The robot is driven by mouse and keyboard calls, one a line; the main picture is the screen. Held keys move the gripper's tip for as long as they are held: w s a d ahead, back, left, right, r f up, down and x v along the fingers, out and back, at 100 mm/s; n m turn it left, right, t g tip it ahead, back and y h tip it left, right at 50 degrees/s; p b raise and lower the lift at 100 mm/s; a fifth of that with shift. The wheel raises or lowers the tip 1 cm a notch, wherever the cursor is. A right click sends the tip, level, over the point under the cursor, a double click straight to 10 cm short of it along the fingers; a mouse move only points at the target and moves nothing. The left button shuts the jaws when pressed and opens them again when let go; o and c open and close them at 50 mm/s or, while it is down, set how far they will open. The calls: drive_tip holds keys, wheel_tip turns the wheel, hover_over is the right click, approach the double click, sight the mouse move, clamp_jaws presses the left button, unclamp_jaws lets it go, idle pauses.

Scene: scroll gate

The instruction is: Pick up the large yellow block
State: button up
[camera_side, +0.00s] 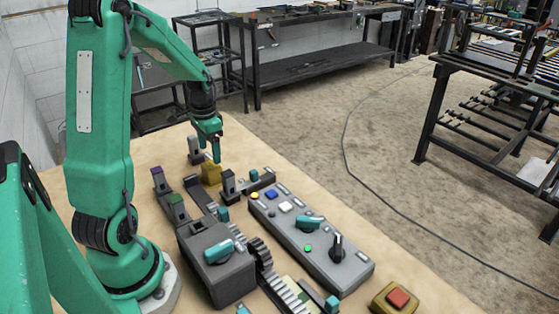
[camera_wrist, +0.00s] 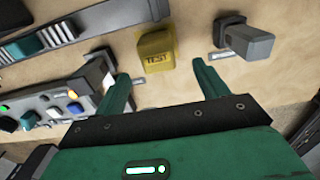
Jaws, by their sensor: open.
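The large yellow block (camera_side: 211,174) stands on the tan table, below my gripper in the side view. In the wrist view the yellow block (camera_wrist: 157,50) carries dark lettering that reads "TEST". It lies beyond my two green fingertips, between their lines. My gripper (camera_side: 215,158) is open, with its fingers pointing down close to the block. In the wrist view my gripper (camera_wrist: 160,75) shows a wide gap with nothing in it. In the side view the fingers partly overlap the block, so I cannot tell whether they touch it.
A grey post (camera_wrist: 247,42) stands right of the block in the wrist view. A control panel (camera_side: 310,232) with buttons and knobs lies to the right in the side view. A grey box with a teal knob (camera_side: 217,260) and a red button (camera_side: 398,298) are nearer the camera.

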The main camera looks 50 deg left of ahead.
sight(211, 165)
drive_tip(key=shift+f, duration=0.1)
drive_tip(key=shift+f, duration=1.2)
drive_tip(key=shift+f, duration=0.1)
drive_tip(key=shift+s+d+f, duration=0.1)
drive_tip(key=shift+f, duration=1.15)
drive_tip(key=shift+s+d+f, duration=0.1)
drive_tip(key=shift+f, duration=1.15)
drive_tip(key=c, duration=1.2)
drive_tip(key=shift+r, duration=0.1)
